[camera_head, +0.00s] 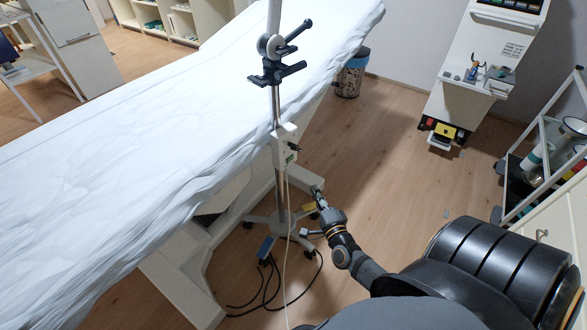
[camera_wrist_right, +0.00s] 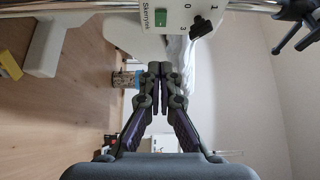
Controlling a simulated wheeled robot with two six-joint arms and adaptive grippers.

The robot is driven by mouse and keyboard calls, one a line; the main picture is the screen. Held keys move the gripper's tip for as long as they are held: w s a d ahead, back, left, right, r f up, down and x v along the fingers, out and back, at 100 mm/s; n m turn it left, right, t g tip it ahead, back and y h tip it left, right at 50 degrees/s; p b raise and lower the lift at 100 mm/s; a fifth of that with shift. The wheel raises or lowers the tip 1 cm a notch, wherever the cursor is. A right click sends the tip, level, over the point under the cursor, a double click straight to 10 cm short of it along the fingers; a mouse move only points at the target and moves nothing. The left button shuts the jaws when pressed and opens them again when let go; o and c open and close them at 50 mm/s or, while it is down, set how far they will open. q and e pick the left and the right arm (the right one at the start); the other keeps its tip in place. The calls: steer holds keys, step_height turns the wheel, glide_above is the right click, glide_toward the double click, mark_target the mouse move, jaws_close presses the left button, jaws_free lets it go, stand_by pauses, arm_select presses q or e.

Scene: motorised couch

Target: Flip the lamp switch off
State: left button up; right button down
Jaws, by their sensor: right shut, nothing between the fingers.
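The lamp stand's pole (camera_head: 275,108) rises beside the couch and carries a small white control box (camera_head: 283,141). In the right wrist view the box (camera_wrist_right: 175,42) is at the top, with a green switch (camera_wrist_right: 161,18) and a black knob (camera_wrist_right: 201,26) on its face. I cannot tell the switch's position. My right gripper (camera_head: 317,192) is shut and empty, lower than the box and to its right in the head view. In the wrist view its fingertips (camera_wrist_right: 160,70) point toward the box, apart from it. My left gripper is not in view.
The white-covered couch (camera_head: 130,130) fills the left. A black clamp lever (camera_head: 292,36) sticks out from the pole. The stand's wheeled base (camera_head: 282,222) and loose black cables (camera_head: 270,285) lie below. A white device (camera_head: 480,70) and a trolley (camera_head: 535,150) stand at right, with clear floor between.

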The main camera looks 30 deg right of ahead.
steer(key=b, duration=0.1)
glide_toward(291, 159)
steer(key=w+d, duration=0.2)
steer(key=d, duration=0.1)
steer(key=shift+w+a, duration=0.2)
steer(key=shift+w, duration=0.35)
steer(key=shift+w+a, duration=0.2)
steer(key=shift+w, duration=0.4)
steer(key=shift+w+a, duration=0.4)
steer(key=shift+w, duration=0.25)
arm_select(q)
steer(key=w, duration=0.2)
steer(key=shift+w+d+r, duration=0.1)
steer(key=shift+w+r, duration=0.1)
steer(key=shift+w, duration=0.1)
